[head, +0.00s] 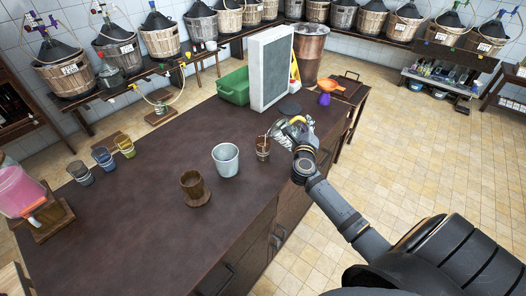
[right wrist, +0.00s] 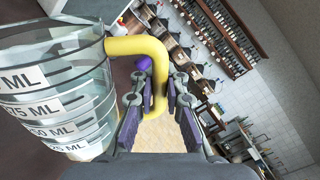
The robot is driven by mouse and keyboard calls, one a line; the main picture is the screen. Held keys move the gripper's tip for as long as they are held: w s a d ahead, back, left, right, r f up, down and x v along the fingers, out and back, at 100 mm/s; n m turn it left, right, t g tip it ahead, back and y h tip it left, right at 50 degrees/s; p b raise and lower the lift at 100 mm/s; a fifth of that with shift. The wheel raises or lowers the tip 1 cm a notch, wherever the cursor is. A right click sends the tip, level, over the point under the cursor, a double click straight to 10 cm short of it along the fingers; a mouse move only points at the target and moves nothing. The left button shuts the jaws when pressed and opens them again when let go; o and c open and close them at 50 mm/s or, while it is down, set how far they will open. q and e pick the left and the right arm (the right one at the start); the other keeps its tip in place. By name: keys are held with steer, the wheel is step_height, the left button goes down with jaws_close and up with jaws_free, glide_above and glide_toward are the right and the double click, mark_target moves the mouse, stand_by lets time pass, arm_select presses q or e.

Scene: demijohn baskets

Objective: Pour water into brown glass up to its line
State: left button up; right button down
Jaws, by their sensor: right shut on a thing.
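My right gripper (head: 291,131) is shut on the yellow handle of a clear measuring jug, above the counter's right edge. In the right wrist view the gripper (right wrist: 160,100) clasps the yellow handle (right wrist: 138,46). The jug (right wrist: 50,85) fills the left side there, with ML labels on its wall; I cannot tell its water level. A brown glass (head: 194,184) stands upright on a small wooden base, apart from the gripper. Another small brown vessel (head: 263,146) stands close to the gripper and jug. I cannot make out a fill line on the glass. My left gripper is not in view.
A pale grey bucket (head: 225,160) stands between the brown vessels. Grey (head: 79,174), blue (head: 103,159) and yellow (head: 125,147) cups line the left edge. A pink-filled dispenser (head: 19,190) stands far left. A green crate (head: 233,87) and upright panel (head: 269,68) stand behind. The counter's middle is clear.

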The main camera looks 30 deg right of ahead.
steer(key=shift+r, duration=0.1)
steer(key=shift+w+a+p, duration=0.1)
steer(key=shift+p, duration=0.25)
steer(key=shift+r, duration=0.1)
stand_by(2.2)
steer(key=shift+p, duration=0.35)
stand_by(1.4)
steer(key=shift+s+d+f+m, duration=0.2)
steer(key=shift+d+f+m, duration=0.05)
steer(key=shift+f+m, duration=0.25)
steer(key=shift+r, duration=0.1)
stand_by(1.1)
